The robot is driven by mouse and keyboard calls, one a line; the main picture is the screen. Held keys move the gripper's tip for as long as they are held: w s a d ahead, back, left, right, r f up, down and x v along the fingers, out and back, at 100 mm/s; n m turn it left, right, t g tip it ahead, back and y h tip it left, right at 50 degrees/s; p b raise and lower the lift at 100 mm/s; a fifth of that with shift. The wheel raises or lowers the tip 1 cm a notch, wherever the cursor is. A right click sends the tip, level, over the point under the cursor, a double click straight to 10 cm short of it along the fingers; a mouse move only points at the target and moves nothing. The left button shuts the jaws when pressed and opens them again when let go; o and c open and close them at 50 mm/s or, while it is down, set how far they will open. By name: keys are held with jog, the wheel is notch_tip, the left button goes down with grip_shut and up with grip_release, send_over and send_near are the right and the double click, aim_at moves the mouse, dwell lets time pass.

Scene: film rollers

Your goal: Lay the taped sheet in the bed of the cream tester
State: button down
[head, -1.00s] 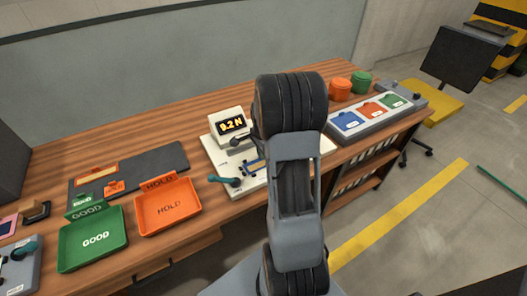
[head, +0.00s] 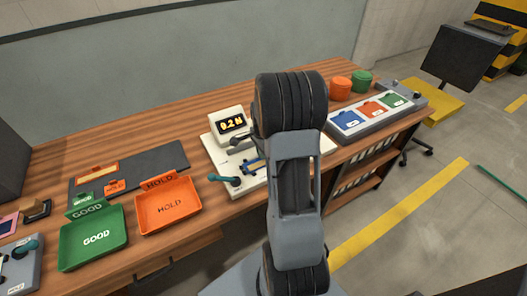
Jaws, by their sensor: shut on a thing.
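The cream tester (head: 212,150) stands on the bench, left of and partly behind my raised arm. Its small display reads about 0.2 N. A teal-handled lever (head: 226,180) sticks out at its front left. A small blue and yellow piece (head: 252,166) shows over the tester's plate beside my arm; I cannot tell if it belongs to the tester or is the taped sheet.
A green GOOD tray (head: 68,253) and an orange HOLD tray (head: 143,222) sit on the left of the bench, before a dark mat (head: 165,158). A grey unit (head: 415,100) with coloured panels and two tubs stand at the right.

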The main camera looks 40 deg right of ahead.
jog(key=shift+f, duration=0.1)
jog(key=c, duration=0.8)
grip_release()
jog(key=shift+r+p, duration=2.7)
jog(key=shift+r, duration=0.85)
